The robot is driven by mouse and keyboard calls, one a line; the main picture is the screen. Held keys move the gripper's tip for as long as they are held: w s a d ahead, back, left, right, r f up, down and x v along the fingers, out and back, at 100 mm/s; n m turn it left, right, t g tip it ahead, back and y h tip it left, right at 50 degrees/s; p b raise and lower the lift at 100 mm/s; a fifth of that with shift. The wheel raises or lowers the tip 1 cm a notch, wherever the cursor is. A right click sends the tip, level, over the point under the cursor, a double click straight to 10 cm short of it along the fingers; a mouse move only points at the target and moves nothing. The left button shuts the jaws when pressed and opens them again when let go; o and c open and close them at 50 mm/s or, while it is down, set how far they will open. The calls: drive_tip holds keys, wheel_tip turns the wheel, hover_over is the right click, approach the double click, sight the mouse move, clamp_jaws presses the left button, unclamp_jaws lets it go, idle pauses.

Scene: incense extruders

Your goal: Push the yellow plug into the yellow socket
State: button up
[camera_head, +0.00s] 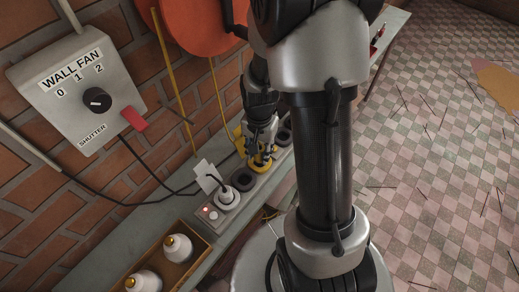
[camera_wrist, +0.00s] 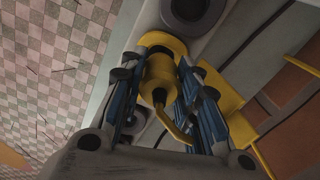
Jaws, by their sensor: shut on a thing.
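The yellow plug (camera_wrist: 158,75), with its bent yellow cord, is between the two fingers of my gripper (camera_wrist: 157,72) in the wrist view. My gripper is shut on it. The yellow socket (camera_wrist: 172,45) shows as a rim just past the plug's front end, with its opening hidden. In the head view my gripper (camera_head: 263,146) is over the yellow socket (camera_head: 261,165) on the socket strip, and the fingers mostly hide the plug. The plug lines up roughly with the socket. I cannot tell how deep it sits.
The grey socket strip (camera_head: 208,231) also holds a white plug (camera_head: 226,196) and dark sockets (camera_head: 243,180). A wooden tray (camera_head: 187,275) with two white bottles stands at the near end. A wall fan switch box (camera_head: 80,75) and a brick wall are at left.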

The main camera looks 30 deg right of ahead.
drive_tip(key=shift+f+b, duration=0.95)
drive_tip(key=shift+f, duration=0.35)
drive_tip(key=o, duration=1.1)
drive_tip(key=shift+o, duration=0.2)
drive_tip(key=shift+r, duration=0.1)
wheel_tip(320, 180, up, 12)
drive_tip(key=shift+f, duration=0.1)
